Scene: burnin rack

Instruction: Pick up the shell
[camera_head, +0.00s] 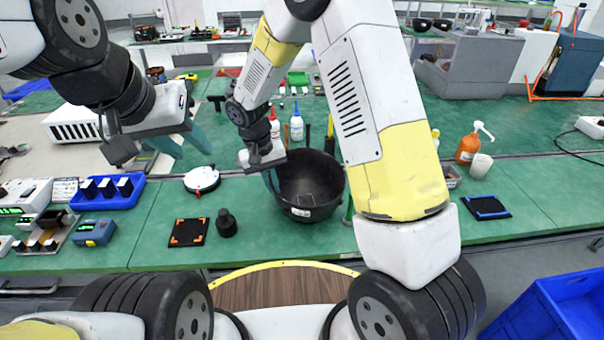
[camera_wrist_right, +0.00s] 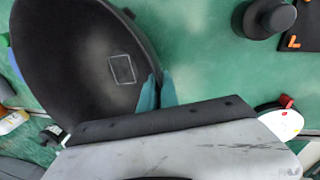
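The shell (camera_head: 310,180), a large black bowl with its open side up, stands on the green bench in the middle of the head view. It fills the left of the right wrist view (camera_wrist_right: 85,60), with a pale square marked inside. My right gripper (camera_head: 271,180) is at the shell's left rim. In the right wrist view its teal fingertips (camera_wrist_right: 158,88) are close together, one on each side of the rim, and look closed on it. My left gripper (camera_head: 182,142) hangs above the bench to the left, its teal fingers apart and nothing between them.
A black knob-like part (camera_head: 226,223) and a black mat with orange corners (camera_head: 188,232) lie left of the shell. A white round device (camera_head: 202,180) is behind them. Bottles (camera_head: 297,128) stand behind the shell. An orange pump bottle (camera_head: 467,148) and a blue-marked mat (camera_head: 486,208) are right.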

